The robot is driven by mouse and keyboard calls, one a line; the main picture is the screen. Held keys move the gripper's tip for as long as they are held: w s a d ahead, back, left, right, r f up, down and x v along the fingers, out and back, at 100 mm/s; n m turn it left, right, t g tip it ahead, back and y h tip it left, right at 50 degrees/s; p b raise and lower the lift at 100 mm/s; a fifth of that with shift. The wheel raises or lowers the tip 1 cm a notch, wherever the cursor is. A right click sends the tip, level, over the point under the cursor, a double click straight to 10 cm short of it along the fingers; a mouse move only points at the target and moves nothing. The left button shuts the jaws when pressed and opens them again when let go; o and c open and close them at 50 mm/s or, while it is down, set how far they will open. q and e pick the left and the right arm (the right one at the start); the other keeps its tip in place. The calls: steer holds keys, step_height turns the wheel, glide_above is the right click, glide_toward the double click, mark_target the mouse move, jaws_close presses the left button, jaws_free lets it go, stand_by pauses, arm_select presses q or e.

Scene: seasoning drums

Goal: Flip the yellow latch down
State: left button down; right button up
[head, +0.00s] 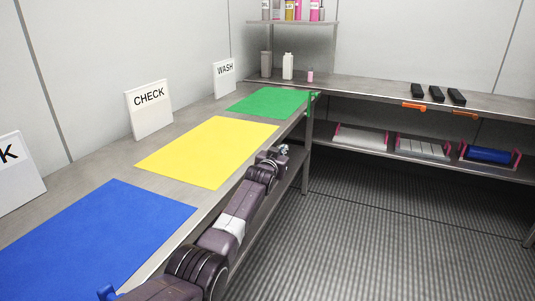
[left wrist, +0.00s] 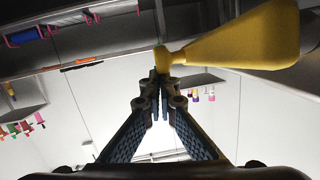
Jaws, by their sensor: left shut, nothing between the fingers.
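The yellow latch (left wrist: 245,38) fills the upper right of the left wrist view, very close to the camera. It is a wide yellow paddle that narrows to a rounded end just by my left fingertips. I cannot tell whether the fingertips touch it. My left gripper (left wrist: 161,88) is shut, with its fingertips together and nothing between them. In the head view my left arm reaches along the front edge of the bench, and its far end is small by the green mat. The latch cannot be made out in the head view. My right gripper is not in view.
Blue (head: 100,245), yellow (head: 205,152) and green (head: 265,102) mats lie on the bench with CHECK (head: 149,108) and WASH (head: 224,77) signs behind. Bottles (head: 288,66) and black items (head: 437,94) stand on the back counter. The ribbed floor (head: 390,230) is clear.

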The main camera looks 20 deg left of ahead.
arm_select(q)
steer(key=shift+s, duration=0.1)
steer(key=s+r, duration=0.1)
steer(key=s, duration=1)
steer(key=shift+s+d+r, duration=0.35)
steer(key=shift+d+r, duration=0.05)
stand_by(0.6)
